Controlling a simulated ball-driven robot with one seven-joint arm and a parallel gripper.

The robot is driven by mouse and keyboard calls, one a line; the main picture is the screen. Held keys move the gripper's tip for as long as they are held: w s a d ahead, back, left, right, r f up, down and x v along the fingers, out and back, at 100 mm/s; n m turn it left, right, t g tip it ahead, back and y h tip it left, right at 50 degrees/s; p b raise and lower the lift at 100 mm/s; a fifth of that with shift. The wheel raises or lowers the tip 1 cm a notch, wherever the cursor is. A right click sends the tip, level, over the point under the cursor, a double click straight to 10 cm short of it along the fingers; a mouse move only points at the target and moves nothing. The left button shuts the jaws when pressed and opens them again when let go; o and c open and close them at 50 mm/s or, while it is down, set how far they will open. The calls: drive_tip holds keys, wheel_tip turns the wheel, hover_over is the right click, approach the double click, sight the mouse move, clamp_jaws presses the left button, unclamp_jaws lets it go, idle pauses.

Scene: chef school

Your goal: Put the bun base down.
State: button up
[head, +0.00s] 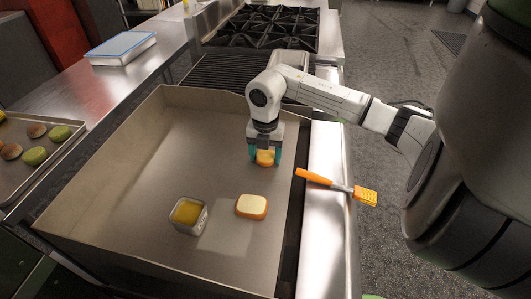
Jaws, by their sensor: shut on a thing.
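My gripper (265,158) points down over the right part of a walled metal griddle (160,125). Its teal fingers are shut on the bun base (265,159), a small round piece with an orange-brown crust. The fingers hide part of it. I cannot tell whether its underside touches the griddle. A pale-topped slice of bread (251,206) with a brown crust lies on the griddle nearer to me, apart from my gripper.
A small metal tub of yellow liquid (188,214) stands left of the bread. An orange-handled brush (337,187) lies across the right ledge. A tray (70,140) with green and brown rounds is at left. A burner stove (268,28) is behind. The griddle's left half is clear.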

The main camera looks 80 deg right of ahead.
sight(266, 156)
drive_tip(key=o, duration=1)
drive_tip(key=shift+f, duration=0.1)
wheel_tip(266, 156, up, 12)
drive_tip(key=b, duration=0.1)
idle(0.4)
